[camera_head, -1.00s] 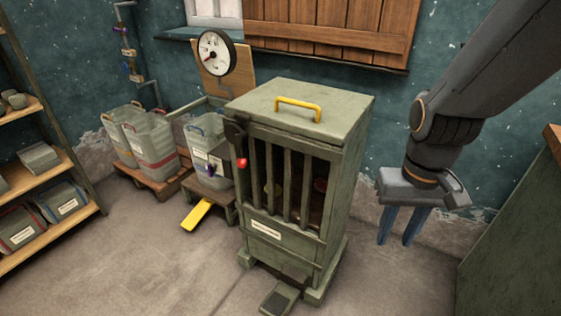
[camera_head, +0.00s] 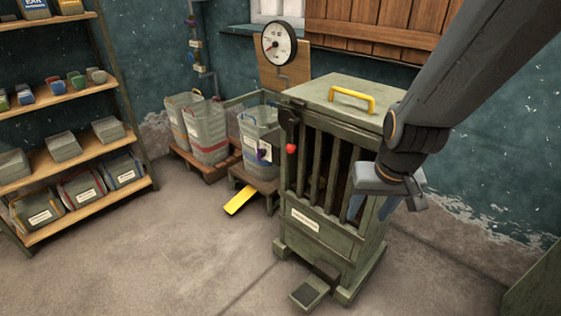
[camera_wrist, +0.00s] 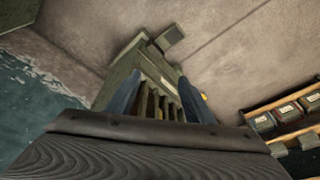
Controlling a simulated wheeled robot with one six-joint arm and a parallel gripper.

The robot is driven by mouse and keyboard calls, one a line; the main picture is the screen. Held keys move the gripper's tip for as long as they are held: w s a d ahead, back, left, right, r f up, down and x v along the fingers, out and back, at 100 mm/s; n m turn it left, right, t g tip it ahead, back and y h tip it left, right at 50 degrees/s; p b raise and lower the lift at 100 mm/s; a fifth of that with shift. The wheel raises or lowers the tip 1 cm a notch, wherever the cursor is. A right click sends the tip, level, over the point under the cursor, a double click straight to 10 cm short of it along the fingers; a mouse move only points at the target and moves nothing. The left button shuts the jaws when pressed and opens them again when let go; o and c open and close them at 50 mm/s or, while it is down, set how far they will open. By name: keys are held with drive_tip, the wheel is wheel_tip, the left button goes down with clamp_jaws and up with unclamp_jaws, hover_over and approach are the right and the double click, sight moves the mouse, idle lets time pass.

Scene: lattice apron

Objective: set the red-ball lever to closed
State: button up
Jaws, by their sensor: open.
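The red-ball lever (camera_head: 291,148) is on the upper left front corner of a green barred cabinet (camera_head: 330,228). Its red ball hangs at the lower end, below a dark bracket. My gripper (camera_head: 372,212) is in front of the cabinet's right side, to the right of the lever and lower, fingers pointing down. It is open and empty. In the wrist view the two blue fingers (camera_wrist: 160,100) stand apart with the cabinet's bars between them. The lever is not clear in the wrist view.
A yellow handle (camera_head: 351,95) is on the cabinet top and a pedal (camera_head: 308,292) at its foot. A yellow pedal (camera_head: 240,201) and bins (camera_head: 208,132) are left of the cabinet. Shelves (camera_head: 75,150) stand at far left. The floor between is clear.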

drive_tip(key=w+a+f+t+y+b, duration=0.1)
drive_tip(key=w+a+f+t+b, duration=0.35)
drive_tip(key=w, duration=0.45)
drive_tip(key=w+a+f+t+b, duration=0.3)
drive_tip(key=w+a+f+b, duration=0.15)
drive_tip(key=w, duration=0.45)
drive_tip(key=n+t+b, duration=0.1)
drive_tip(key=t+b, duration=0.6)
drive_tip(key=b, duration=0.2)
approach(291, 151)
drive_tip(key=w, duration=0.2)
drive_tip(key=shift+y, duration=0.4)
drive_tip(key=shift+w+a+f+b, duration=0.15)
drive_tip(key=shift+w+b, duration=0.2)
drive_tip(key=shift+w, duration=1.4)
drive_tip(key=shift+w+a+f+b, duration=0.15)
drive_tip(key=shift+w+b, duration=0.15)
drive_tip(key=shift+w, duration=1.5)
clamp_jaws()
